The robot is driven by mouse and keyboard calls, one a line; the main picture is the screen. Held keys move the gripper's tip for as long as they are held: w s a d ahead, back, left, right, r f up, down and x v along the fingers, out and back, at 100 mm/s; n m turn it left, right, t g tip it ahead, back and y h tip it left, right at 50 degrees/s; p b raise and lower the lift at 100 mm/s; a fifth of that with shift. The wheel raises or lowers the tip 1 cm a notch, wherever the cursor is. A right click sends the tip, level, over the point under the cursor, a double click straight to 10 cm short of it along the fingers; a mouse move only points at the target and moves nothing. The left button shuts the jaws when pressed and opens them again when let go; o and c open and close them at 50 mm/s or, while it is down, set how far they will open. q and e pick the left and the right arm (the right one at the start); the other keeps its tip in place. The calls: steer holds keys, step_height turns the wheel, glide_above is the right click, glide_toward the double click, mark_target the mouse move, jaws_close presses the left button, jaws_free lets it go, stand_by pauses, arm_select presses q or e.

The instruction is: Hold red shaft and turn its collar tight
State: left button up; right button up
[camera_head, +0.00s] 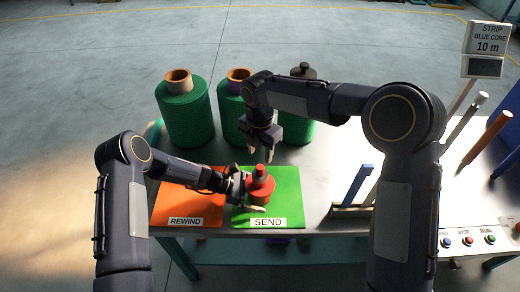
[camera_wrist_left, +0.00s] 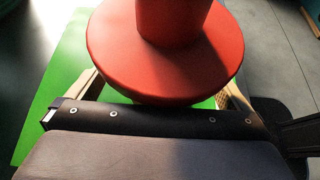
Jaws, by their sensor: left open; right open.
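The red shaft (camera_head: 262,184) stands upright on the green SEND mat (camera_head: 289,207). It has a wide round flange and a narrower red part on top, which I take to be the collar (camera_head: 261,170). In the left wrist view the red flange (camera_wrist_left: 165,55) fills the upper middle. My left gripper (camera_head: 256,192) is open at the shaft, with a finger on either side below the flange; the flange hides whether they touch. My right gripper (camera_head: 263,155) is open and empty, pointing down just above the shaft's top.
An orange REWIND mat (camera_head: 180,205) lies left of the green one. Green netting rolls (camera_head: 186,118) stand behind. A blue upright post (camera_head: 357,185) stands to the right, with leaning rods (camera_head: 487,138), a STRIP BLUE CORE 10 m sign (camera_head: 487,38) and a button panel (camera_head: 468,240).

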mark_target(260, 174)
arm_select(q)
steer(key=c, duration=1.6)
arm_select(e)
steer(key=shift+o, duration=0.5)
steer(key=shift+o, duration=1.2)
steer(key=shift+f, duration=0.25)
steer(key=shift+o, duration=0.9)
steer(key=shift+f, duration=5.3)
